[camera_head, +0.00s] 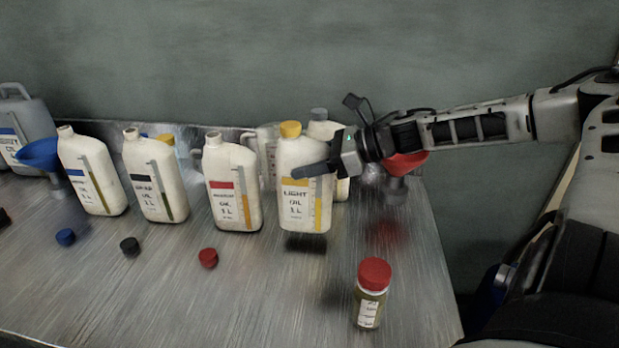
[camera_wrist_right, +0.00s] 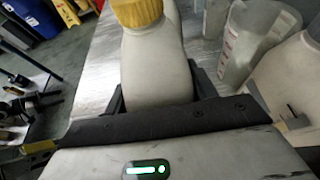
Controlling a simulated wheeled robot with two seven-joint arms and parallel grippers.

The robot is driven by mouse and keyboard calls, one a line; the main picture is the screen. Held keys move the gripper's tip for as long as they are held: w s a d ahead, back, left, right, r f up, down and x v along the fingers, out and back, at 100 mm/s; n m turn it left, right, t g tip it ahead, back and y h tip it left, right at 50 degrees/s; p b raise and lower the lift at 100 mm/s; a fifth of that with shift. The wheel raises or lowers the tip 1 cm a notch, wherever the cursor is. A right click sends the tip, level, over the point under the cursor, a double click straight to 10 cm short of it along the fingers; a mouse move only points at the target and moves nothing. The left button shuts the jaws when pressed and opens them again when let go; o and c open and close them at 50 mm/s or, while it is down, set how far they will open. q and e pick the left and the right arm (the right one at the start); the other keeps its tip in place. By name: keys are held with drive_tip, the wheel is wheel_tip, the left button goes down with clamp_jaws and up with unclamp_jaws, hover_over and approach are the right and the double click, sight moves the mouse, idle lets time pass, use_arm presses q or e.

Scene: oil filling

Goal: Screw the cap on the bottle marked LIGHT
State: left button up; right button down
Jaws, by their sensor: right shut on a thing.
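The white bottle marked LIGHT (camera_head: 304,200), with a yellow label band, is upright in the right half of the row. A yellow cap (camera_head: 290,129) sits on its mouth; I cannot tell how tight it is. The cap shows large at the top of the right wrist view (camera_wrist_right: 137,10), above the bottle's shoulder (camera_wrist_right: 155,60). My right gripper (camera_head: 318,171) comes in from the right and is shut around the bottle's upper body. A dark shadow lies under the bottle, which seems slightly off the table. My left gripper is not in view.
Open white bottles with red (camera_head: 231,185), black (camera_head: 156,178) and blue (camera_head: 92,173) labels stand left on the metal table (camera_head: 150,285). Red (camera_head: 208,258), black (camera_head: 130,247) and blue (camera_head: 65,237) caps lie before them. A red-lidded jar (camera_head: 370,295) stands front right. A red funnel (camera_head: 405,164) is behind my gripper.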

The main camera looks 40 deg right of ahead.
sight(304, 205)
wheel_tip(304, 205, down, 3)
drive_tip(key=shift+r+b, duration=0.1)
drive_tip(key=shift+b, duration=0.35)
drive_tip(key=shift+f, duration=0.2)
drive_tip(key=c, duration=0.9)
unclamp_jaws()
drive_tip(key=shift+f, duration=0.2)
drive_tip(key=o, duration=0.4)
drive_tip(key=shift+r, duration=0.1)
